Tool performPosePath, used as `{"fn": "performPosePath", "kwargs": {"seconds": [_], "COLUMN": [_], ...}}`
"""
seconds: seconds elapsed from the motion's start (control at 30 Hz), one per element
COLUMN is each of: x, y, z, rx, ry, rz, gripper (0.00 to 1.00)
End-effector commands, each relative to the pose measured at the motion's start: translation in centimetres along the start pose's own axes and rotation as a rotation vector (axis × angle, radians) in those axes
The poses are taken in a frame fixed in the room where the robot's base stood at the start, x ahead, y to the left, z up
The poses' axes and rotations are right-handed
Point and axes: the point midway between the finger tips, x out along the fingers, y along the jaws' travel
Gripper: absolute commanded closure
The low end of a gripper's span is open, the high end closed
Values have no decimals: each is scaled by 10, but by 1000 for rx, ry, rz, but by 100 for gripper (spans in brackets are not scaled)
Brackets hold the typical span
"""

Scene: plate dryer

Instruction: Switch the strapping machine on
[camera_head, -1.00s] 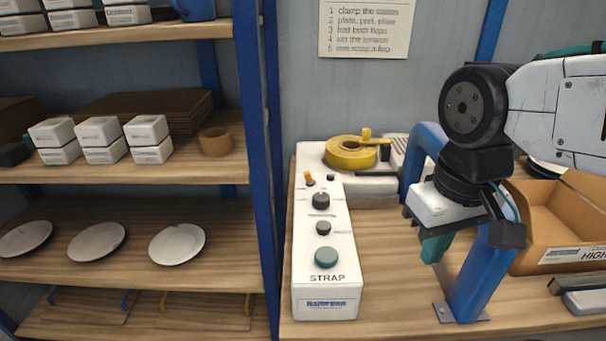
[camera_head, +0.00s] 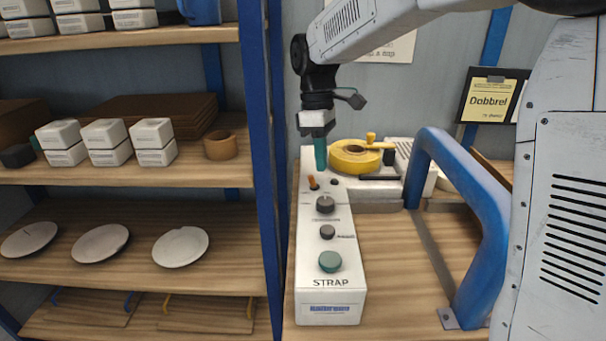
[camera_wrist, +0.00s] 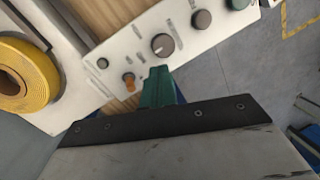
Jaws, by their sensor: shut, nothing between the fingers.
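The strapping machine's white control panel (camera_head: 341,270) stands on the bench, marked STRAP at its near end. Along it are a green button (camera_head: 330,261), a small dark knob (camera_head: 327,232), a larger dark knob (camera_head: 325,204) and an orange toggle switch (camera_head: 313,183) near the far end. My gripper (camera_head: 320,166) is shut and empty, pointing down just above and behind the orange switch. In the wrist view the green fingertips (camera_wrist: 158,76) are close to the orange switch (camera_wrist: 128,78), beside it. I cannot tell whether they touch.
A yellow strap roll (camera_head: 355,157) sits right of the panel's far end. A blue arch (camera_head: 470,200) stands over the bench to the right. A blue-posted shelf (camera_head: 262,150) with plates and white boxes is close on the left. A sign (camera_head: 493,96) hangs behind.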

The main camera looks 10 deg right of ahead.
Motion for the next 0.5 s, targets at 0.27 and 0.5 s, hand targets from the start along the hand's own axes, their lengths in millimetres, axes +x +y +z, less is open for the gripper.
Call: {"fn": "performPosePath", "kwargs": {"seconds": [0.27, 0.5], "x": [-25, -41], "y": [50, 50], "z": [-61, -61], "rx": [-557, -815], "ry": [7, 11], "rz": [10, 20], "gripper": [100, 100]}}
